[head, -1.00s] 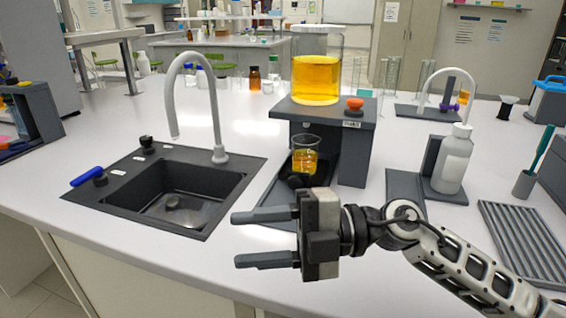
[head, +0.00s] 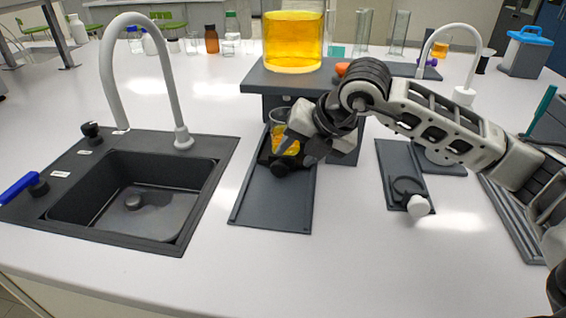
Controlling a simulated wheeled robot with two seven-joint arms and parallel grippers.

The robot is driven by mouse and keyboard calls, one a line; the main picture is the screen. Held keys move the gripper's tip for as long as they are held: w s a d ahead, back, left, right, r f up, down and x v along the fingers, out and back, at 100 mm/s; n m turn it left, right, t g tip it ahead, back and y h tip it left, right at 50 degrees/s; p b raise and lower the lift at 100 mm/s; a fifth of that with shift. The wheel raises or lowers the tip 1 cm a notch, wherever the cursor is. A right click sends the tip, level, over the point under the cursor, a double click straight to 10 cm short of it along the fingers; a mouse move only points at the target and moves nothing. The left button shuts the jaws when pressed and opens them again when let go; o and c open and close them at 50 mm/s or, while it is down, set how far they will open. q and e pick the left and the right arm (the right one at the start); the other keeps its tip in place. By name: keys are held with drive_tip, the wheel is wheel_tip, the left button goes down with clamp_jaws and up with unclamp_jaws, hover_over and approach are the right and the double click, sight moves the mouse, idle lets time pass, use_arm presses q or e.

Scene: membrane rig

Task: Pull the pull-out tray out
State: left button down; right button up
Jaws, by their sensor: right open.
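The pull-out tray (head: 264,157) is a small black tray with a round dark knob (head: 280,169) at its front. It sits at the back of a flat grey base plate (head: 270,207), at the front of the dark stand (head: 262,78). A glass beaker (head: 280,117) with orange liquid stands on the tray, partly hidden by my right gripper. My right gripper (head: 293,155) is open, with its dark fingers pointing down and left close to the knob and beaker. I cannot tell whether it touches either. My left gripper is not in view.
A large jar of yellow liquid (head: 292,42) stands on top of the stand. A sink (head: 130,195) with a white tap (head: 110,65) lies to the left. To the right is a grey pad (head: 398,160) with a white knob. The base plate's front and the bench before it are clear.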

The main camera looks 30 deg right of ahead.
sight(282, 167)
drive_tip(key=x, duration=0.7)
drive_tip(key=shift+p, duration=0.3)
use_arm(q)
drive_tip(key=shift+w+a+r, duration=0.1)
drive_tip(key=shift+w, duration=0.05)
use_arm(e)
clamp_jaws()
